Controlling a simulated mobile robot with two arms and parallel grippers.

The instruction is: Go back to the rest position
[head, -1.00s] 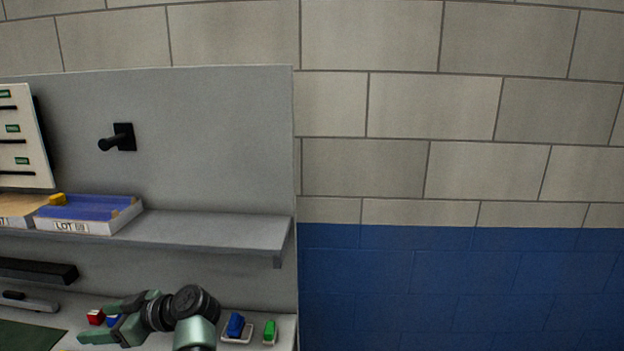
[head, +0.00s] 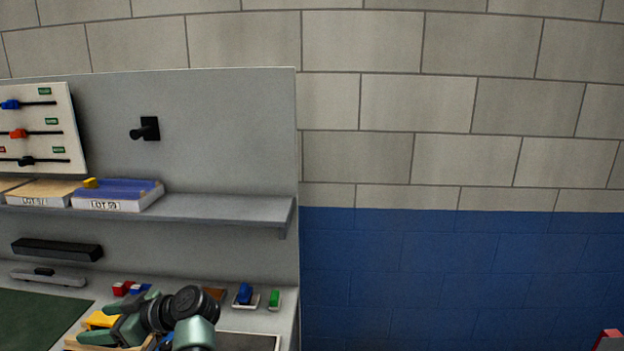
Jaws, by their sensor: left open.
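My left gripper (head: 108,322) shows at the bottom left in the head view, above the bench, with its green fingers apart and pointing left. Nothing shows held between them. Part of my left arm hides what lies behind it. A wooden tray (head: 72,344) with yellow pieces (head: 100,320) is partly hidden by the gripper; I cannot tell whether they touch. My right gripper is not in view.
A shelf (head: 235,213) holds shallow boxes, including a blue one (head: 125,190). Above are a black peg (head: 146,129) and a slider board (head: 40,130). Blue (head: 244,293) and green (head: 274,299) pieces sit on the bench near its right end. A green mat (head: 35,318) lies left.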

